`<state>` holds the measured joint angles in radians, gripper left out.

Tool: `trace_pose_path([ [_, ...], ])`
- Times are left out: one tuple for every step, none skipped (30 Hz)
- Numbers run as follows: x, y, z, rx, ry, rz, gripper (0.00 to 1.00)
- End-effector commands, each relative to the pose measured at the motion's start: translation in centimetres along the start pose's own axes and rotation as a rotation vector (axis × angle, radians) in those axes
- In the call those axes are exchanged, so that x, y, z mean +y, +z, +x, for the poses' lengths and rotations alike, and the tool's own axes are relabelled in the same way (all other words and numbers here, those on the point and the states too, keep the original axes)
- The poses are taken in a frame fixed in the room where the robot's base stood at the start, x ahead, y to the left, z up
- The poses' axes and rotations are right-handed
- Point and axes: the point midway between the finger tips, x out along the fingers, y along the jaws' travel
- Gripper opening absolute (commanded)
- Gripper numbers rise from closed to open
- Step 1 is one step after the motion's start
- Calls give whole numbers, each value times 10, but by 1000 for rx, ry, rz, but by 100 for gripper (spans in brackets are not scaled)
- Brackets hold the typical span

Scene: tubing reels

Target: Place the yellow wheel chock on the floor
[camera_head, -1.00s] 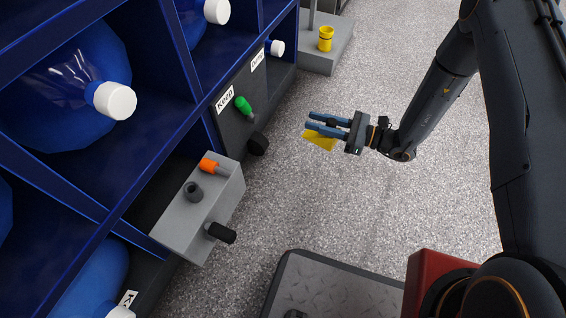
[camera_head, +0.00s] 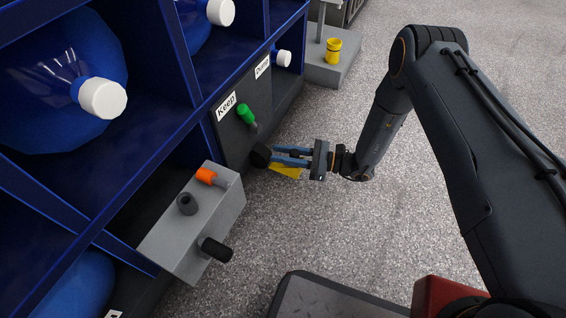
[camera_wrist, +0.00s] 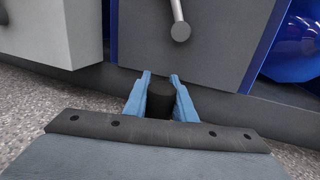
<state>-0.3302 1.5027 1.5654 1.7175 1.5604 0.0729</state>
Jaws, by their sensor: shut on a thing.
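The yellow wheel chock (camera_head: 285,172) shows as a yellow piece under the blue fingers of my gripper (camera_head: 291,157), which is shut on it just above the floor (camera_head: 330,225). Most of the chock is hidden by the fingers. In the wrist view only a sliver of yellow shows low between the fingers of my gripper (camera_wrist: 161,90). A dark cylinder (camera_wrist: 160,101) also shows between the fingers there.
The blue rack (camera_head: 150,150) with large bottles stands on the left. A grey box (camera_head: 205,235) with an orange fitting and black knobs juts out nearer. A green-handled lever (camera_head: 245,113) is on the panel marked Keep. Open floor lies right of the rack.

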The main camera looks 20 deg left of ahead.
Motion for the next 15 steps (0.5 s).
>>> trace_pose_path([
  [0, -12, 0, 0, 0, 2, 0],
  [0, -17, 0, 0, 0, 2, 0],
  [-1, -23, 0, 0, 0, 2, 0],
  [-1, -28, 0, 0, 0, 1, 0],
  [-1, -31, 0, 0, 0, 1, 0],
  [-1, -34, 0, 0, 0, 0, 0],
  [-1, -36, 0, 0, 0, 0, 0],
  [0, -36, 0, -1, 0, 0, 0],
  [0, -36, 0, -1, 0, -1, 0],
  [0, -35, 0, -1, 0, -1, 0],
  [0, -35, 0, -1, 0, -1, 0],
  [0, -34, 0, -1, 0, -1, 0],
  [0, -34, 0, -1, 0, -1, 0],
  [0, -34, 0, -1, 0, -1, 0],
  [0, -35, 0, -1, 0, 0, 0],
])
